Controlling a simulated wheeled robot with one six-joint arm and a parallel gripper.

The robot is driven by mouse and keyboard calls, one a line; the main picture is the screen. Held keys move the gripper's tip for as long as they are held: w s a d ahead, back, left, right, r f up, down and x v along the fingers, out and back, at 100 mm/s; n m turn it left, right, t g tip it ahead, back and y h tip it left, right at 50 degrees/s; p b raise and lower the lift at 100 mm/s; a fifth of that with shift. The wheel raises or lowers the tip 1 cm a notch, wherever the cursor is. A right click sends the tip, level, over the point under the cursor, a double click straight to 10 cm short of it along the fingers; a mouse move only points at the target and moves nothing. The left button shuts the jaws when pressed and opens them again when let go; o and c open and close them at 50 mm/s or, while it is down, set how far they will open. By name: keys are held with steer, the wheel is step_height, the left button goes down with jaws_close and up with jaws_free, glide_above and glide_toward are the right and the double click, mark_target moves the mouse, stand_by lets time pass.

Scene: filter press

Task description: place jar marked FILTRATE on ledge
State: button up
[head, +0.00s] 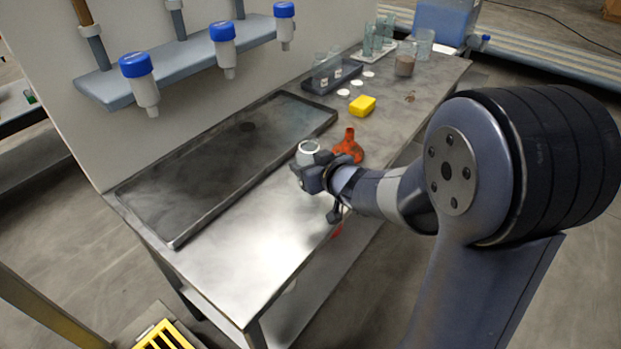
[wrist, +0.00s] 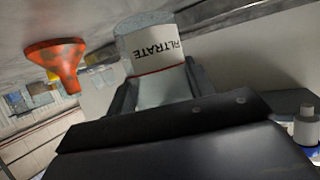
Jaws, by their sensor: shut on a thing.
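The jar marked FILTRATE (wrist: 155,62) is a clear jar with a white label, black letters and a red line. My gripper (head: 312,170) is shut on it, and the jar's round top (head: 307,150) shows above the fingers in the head view. The jar is over the front part of the steel bench; I cannot tell its height above it. A blue-grey ledge (head: 106,92) runs along the wall panel behind the bench, with blue-capped white bottles along it. Part of the jar's lower body is hidden by my gripper.
A wide dark tray (head: 215,165) lies between gripper and panel. An orange funnel (head: 348,146) stands just right of the jar. The bench's near left end (head: 225,270) is clear.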

steer(key=shift+f, duration=1.45)
steer(key=shift+b, duration=0.3)
steer(key=shift+f, duration=0.25)
steer(key=o, duration=1.1)
steer(key=shift+r, duration=0.15)
steer(key=shift+r, duration=0.25)
steer(key=p+v, duration=0.3)
steer(key=v, duration=0.8)
steer(key=shift+s+d, duration=0.2)
steer(key=shift+s, duration=0.2)
